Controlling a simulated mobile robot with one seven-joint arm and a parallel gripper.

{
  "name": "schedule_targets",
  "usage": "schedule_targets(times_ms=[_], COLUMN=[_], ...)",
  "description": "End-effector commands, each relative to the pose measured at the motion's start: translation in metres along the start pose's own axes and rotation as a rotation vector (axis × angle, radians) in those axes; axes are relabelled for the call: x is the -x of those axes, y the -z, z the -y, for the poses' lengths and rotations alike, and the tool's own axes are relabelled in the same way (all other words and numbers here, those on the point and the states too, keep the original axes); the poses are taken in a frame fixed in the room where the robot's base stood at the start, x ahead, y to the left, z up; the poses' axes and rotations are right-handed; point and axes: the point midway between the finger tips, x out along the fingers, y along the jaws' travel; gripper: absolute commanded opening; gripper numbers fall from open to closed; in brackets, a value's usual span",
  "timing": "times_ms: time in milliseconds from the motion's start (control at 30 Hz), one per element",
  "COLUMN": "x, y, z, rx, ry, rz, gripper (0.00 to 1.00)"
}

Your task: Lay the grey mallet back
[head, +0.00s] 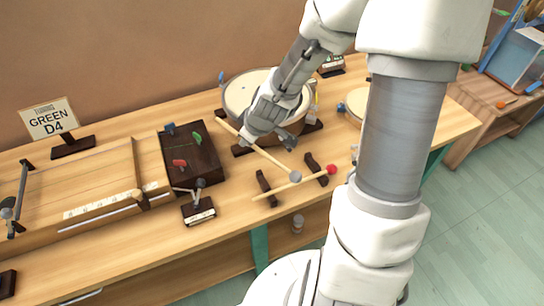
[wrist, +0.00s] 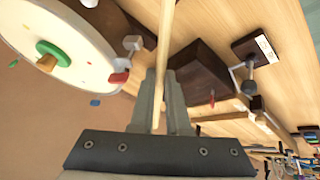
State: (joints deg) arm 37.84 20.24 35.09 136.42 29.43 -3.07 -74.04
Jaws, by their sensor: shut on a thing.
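My gripper (head: 247,138) is shut on the pale wooden handle of the grey mallet (head: 262,153), in front of the large drum. The mallet slants down to the right, and its grey head (head: 295,176) shows over the rack area. In the wrist view the handle (wrist: 164,50) runs between the fingers of my gripper (wrist: 167,80) and out past the top edge; the head is outside that view. Two dark rest blocks, left (head: 266,188) and right (head: 316,170), stand on the bench. The red-headed mallet (head: 280,189) lies across them. I cannot tell the grey head's height above them.
The large drum (head: 240,95) stands behind my gripper and also shows in the wrist view (wrist: 60,50). A dark box (head: 188,155) with coloured pegs is to the left. A small card stand (head: 199,211) sits in front of it. Bare bench lies around the blocks.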

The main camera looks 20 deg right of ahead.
Motion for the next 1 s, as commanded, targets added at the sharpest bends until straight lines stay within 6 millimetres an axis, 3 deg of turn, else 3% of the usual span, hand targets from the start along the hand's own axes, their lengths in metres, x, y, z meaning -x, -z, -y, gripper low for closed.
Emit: schedule_targets(times_ms=[300, 533, 700, 1000], x=[-0.033, -0.039, -0.038, -0.037], y=[-0.043, -0.083, -0.094, -0.095], z=[-0.013, -0.028, -0.033, -0.034], rx=[0.485, 0.836, 0.933, 0.942], ry=[0.240, 0.343, 0.361, 0.362], rz=[0.117, 0.189, 0.205, 0.206], gripper=[0.00, 0.00, 0.00, 0.00])
